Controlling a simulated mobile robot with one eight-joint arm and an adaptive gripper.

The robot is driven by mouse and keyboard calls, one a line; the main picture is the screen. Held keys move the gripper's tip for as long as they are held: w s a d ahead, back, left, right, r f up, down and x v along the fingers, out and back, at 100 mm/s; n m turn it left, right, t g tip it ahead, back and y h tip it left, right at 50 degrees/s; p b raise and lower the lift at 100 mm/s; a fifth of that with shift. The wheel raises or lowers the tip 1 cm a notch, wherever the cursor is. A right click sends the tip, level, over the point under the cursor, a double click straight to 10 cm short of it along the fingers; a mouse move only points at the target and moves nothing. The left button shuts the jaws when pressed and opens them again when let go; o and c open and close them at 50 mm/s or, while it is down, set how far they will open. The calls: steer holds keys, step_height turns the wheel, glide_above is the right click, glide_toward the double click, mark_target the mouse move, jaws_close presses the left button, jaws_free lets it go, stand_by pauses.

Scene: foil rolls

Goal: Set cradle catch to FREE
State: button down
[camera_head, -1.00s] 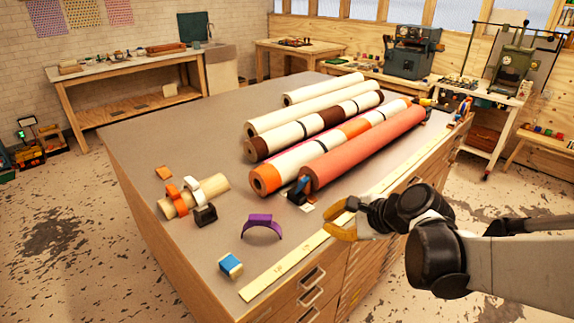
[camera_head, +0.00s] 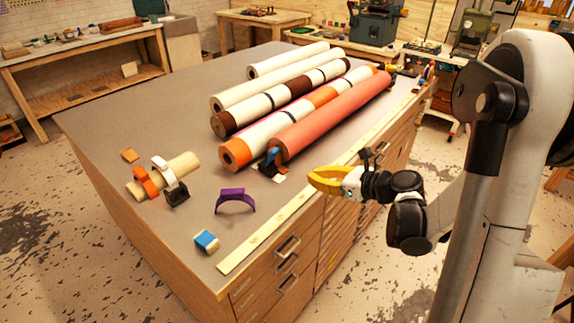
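The red roll (camera_head: 335,115) lies along the right of the rolls on the table. At its near end is a dark cradle with a small blue and orange part (camera_head: 271,159), which may be the catch. Its setting is too small to read. A small white label (camera_head: 279,179) lies beside it. My gripper (camera_head: 311,179), with yellow fingers, is to the right of this cradle, near the ruler strip, apart from the cradle. Its fingers look parted, with nothing between them.
Several other rolls (camera_head: 290,90) lie left of the red one. A purple band (camera_head: 236,195), a blue block (camera_head: 206,241) and a short tube with clips (camera_head: 181,165) are on the table's (camera_head: 110,120) near part. A ruler strip (camera_head: 262,239) runs along the right edge.

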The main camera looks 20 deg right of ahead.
mark_target(271, 158)
steer(key=b+x, duration=0.2)
steer(key=x, duration=0.7)
steer(key=shift+w+a+f+b, duration=0.1)
steer(key=shift+a+f+b, duration=0.1)
steer(key=shift+b, duration=0.2)
steer(key=w, duration=0.1)
steer(key=w+a+r, duration=0.1)
steer(key=shift+w+a+r+b, duration=0.15)
steer(key=shift+w+a+b, duration=0.2)
steer(key=shift+w+a+r, duration=0.2)
steer(key=shift+w+r, duration=0.05)
steer(key=shift+w, duration=0.15)
steer(key=shift+r, duration=0.15)
steer(key=shift+r+p, duration=0.1)
steer(key=shift+p, duration=0.3)
steer(key=shift+w+a, duration=0.1)
